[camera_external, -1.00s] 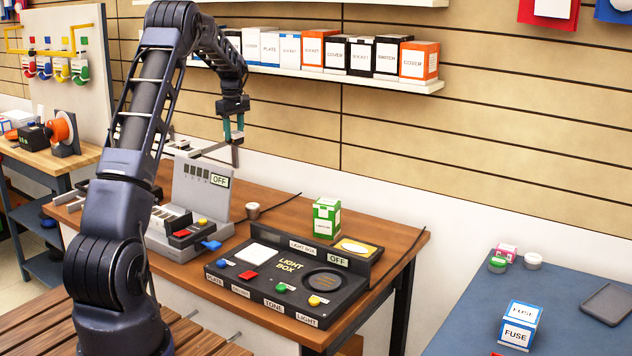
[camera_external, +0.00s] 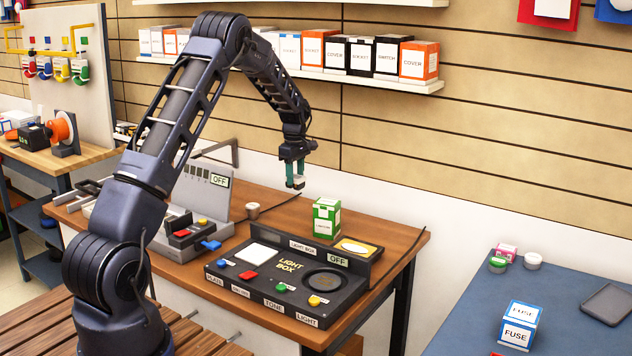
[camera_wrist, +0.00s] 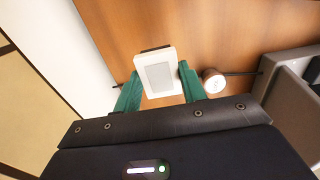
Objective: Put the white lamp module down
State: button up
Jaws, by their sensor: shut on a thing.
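My gripper (camera_external: 294,182) hangs fingers-down in the air over the back of the brown table, left of the green-and-white box. In the wrist view, the teal fingers of my gripper (camera_wrist: 160,85) are shut on the white lamp module (camera_wrist: 158,73). The module is a small white rectangular block with a grey inset face. In the external view it is only a small pale patch at the fingertips, partly hidden by them. It is clear of the tabletop.
A black light box panel (camera_external: 285,283) with buttons lies on the brown table (camera_external: 375,290). The green-and-white box (camera_external: 326,218) stands behind it. A grey machine (camera_external: 200,190) marked OFF stands left.

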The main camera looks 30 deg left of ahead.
notch_tip(320, 180, down, 9)
jog(key=shift+f, duration=0.2)
dwell(0.3)
jog(key=shift+f, duration=0.1)
jog(key=o, duration=1)
jog(key=shift+c, duration=0.2)
